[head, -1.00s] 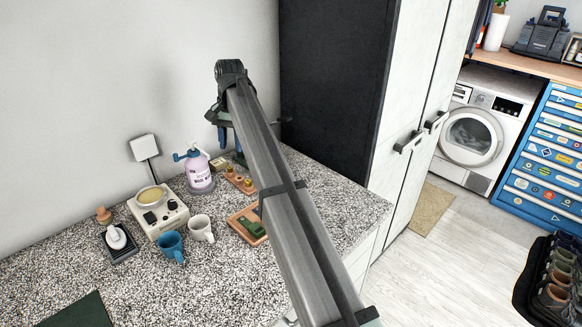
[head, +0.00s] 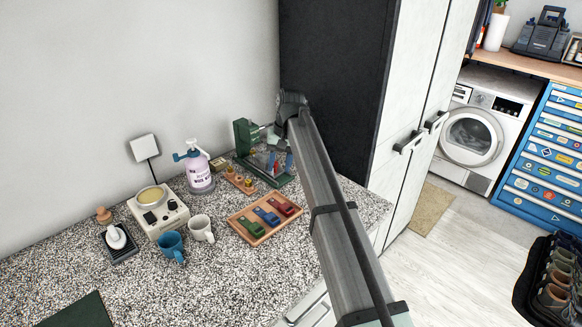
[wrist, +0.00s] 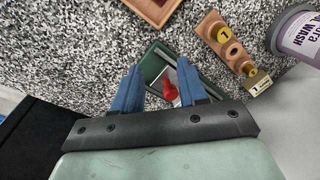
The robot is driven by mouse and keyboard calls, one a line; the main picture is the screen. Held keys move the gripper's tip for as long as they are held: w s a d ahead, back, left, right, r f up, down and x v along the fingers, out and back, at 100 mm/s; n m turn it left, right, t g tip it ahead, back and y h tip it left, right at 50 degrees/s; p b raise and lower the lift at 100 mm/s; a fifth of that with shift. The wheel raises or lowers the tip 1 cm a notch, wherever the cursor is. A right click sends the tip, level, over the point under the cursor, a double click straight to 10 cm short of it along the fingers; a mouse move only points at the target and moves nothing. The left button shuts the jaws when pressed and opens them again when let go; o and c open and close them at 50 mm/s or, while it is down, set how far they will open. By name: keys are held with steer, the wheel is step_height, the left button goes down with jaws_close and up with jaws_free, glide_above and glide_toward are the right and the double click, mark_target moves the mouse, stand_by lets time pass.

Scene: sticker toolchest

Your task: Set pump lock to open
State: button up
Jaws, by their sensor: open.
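The pump bottle (head: 199,172) is pale purple with a blue pump head (head: 188,152) and stands upright on the counter near the wall. Its pump head points left; I cannot make out the lock's setting. In the wrist view only part of the labelled bottle (wrist: 302,38) shows at the right edge, and its pump head is out of view. My gripper (head: 279,163) is to the right of the bottle, apart from it, over the base of a green device. Its blue fingers (wrist: 160,78) are spread and empty, with a red part (wrist: 171,88) of the device showing between them.
The green device (head: 246,137) stands near the dark cabinet side (head: 330,75). A wooden block with brass weights (head: 240,181) lies between bottle and device. A wooden tray (head: 245,236), two mugs and a cream appliance (head: 160,215) are nearer.

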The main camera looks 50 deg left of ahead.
steer(key=shift+w+d+f+n, duration=0.15)
steer(key=shift+w+d+f, duration=0.2)
steer(key=shift+w+d, duration=0.3)
steer(key=shift+w+d+f+n, duration=0.15)
steer(key=shift+w+d+f, duration=0.15)
steer(key=shift+w+d, duration=0.3)
steer(key=s+a+r+m+t+h, duration=0.1)
steer(key=s+a+r+m, duration=0.4)
steer(key=s+a+r, duration=0.7)
steer(key=s+a+r+m+t, duration=0.1)
steer(key=s+a+r+m, duration=0.4)
steer(key=s+a+r, duration=0.7)
steer(key=d+f, duration=0.1)
steer(key=f, duration=0.4)
steer(key=s+d+f, duration=0.1)
steer(key=f, duration=0.4)
steer(key=s+d+f, duration=0.1)
steer(key=f, duration=0.5)
steer(key=shift+s, duration=0.1)
steer(key=shift+c, duration=0.2)
jaws_close()
